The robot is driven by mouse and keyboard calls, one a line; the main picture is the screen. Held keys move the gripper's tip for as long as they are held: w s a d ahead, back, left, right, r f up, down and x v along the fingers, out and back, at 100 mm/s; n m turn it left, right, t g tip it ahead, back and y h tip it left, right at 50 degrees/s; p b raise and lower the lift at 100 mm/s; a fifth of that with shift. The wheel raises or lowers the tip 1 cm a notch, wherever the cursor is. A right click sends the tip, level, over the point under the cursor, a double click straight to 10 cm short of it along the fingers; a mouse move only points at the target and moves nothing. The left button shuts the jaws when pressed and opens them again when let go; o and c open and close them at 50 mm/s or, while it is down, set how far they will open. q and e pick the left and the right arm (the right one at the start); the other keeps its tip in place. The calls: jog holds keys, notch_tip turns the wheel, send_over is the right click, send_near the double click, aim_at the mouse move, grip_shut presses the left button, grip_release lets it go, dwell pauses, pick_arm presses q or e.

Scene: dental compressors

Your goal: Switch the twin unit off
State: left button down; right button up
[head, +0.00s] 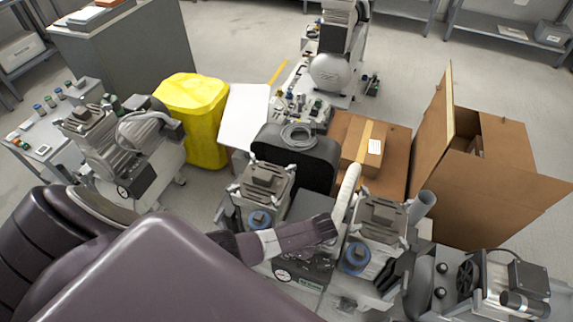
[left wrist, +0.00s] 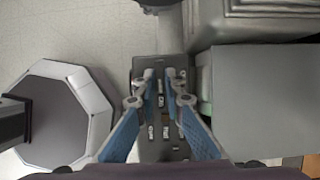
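The twin unit (head: 305,262) stands at the bottom middle of the head view, with two grey compressor heads, blue round parts and a front gauge. My left arm reaches across it from the left, and its gripper cannot be made out clearly there. In the left wrist view, my left gripper (left wrist: 161,76) has blue-sided fingers above a narrow dark switch panel (left wrist: 160,148). The fingertips are apart, with nothing held between them. Several small labelled switches (left wrist: 160,100) show between and below the tips. Whether a tip touches a switch cannot be told. My right gripper is not in view.
A black tank (head: 300,158) is behind the twin unit. Cardboard boxes (head: 500,180) stand at right. Another motor unit (head: 510,285) is at bottom right. Open floor lies farther back.

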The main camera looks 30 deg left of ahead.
pick_arm(q)
jog(key=shift+n, duration=0.3)
jog(key=n, duration=0.1)
jog(key=n+g, duration=0.1)
jog(key=shift+w+a+n, duration=0.1)
jog(key=shift+w+n, duration=0.1)
jog(key=shift+n, duration=0.2)
jog(key=n+g+h+b, duration=0.1)
jog(key=n, duration=0.2)
jog(key=shift+w+a+n, duration=0.1)
jog(key=shift+n, duration=0.2)
jog(key=n+g+h, duration=0.1)
jog(key=n, duration=0.2)
jog(key=shift+a+h, duration=0.15)
jog(key=shift+h, duration=0.15)
jog(key=shift+w+a+n+g+h+b, duration=0.15)
jog(key=shift+n+h+b, duration=0.1)
jog(key=shift+n, duration=0.6)
jog(key=shift+s+n+g+h+b, duration=0.15)
jog(key=shift+n+h, duration=0.1)
jog(key=shift+n, duration=0.6)
jog(key=c, duration=2)
grip_release()
jog(key=shift+w, duration=0.1)
